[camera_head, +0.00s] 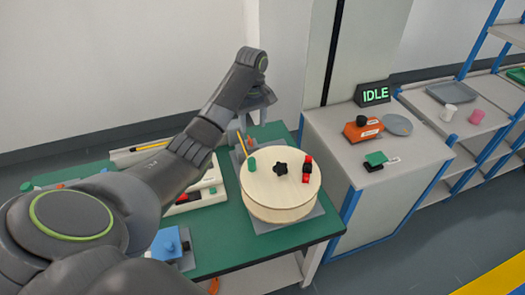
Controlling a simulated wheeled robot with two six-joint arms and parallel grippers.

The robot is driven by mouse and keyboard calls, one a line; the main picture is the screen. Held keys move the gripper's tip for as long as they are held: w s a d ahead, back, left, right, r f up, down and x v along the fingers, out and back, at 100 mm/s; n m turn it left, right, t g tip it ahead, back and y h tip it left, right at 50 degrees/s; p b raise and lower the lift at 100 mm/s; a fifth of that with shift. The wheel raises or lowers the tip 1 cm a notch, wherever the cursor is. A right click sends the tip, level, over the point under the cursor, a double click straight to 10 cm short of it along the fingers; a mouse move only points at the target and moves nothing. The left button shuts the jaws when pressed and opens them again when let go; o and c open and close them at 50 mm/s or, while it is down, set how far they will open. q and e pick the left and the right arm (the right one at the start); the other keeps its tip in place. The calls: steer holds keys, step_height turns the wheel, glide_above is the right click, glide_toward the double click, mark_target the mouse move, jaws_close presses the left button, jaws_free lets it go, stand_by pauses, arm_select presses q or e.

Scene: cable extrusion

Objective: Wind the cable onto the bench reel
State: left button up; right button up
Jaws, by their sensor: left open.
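The bench reel (283,186) is a round, light wooden drum on a grey base plate on the green bench. A black star knob (280,169) sits at its centre, a green peg (252,164) stands to the left and a red and black piece (307,170) to the right. My left gripper (262,108) is open, pointing down behind the reel's far left side, apart from the drum. An orange-yellow rod (242,145) shows at the reel's far left edge. I cannot make out the cable clearly. My right gripper is not in view.
A grey cabinet at the right carries a display reading IDLE (375,94), an orange device (363,129) and a grey disc (397,125). A blue block (170,243) lies on the bench's near left. The green bench top (225,255) is bare in front.

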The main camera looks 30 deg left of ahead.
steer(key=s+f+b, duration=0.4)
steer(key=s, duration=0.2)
arm_select(q)
steer(key=b, duration=0.5)
glide_above(252, 160)
step_height(252, 160, down, 8)
steer(key=shift+r, duration=0.15)
steer(key=shift+f, duration=0.4)
step_height(252, 160, down, 6)
steer(key=shift+f+p, duration=0.1)
steer(key=shift+p, duration=0.55)
steer(key=shift+a+f, duration=0.1)
steer(key=shift+f, duration=0.7)
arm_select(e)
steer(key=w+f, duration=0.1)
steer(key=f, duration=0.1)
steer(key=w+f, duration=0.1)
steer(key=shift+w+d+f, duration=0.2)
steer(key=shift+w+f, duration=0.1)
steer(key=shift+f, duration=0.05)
arm_select(q)
jaws_close()
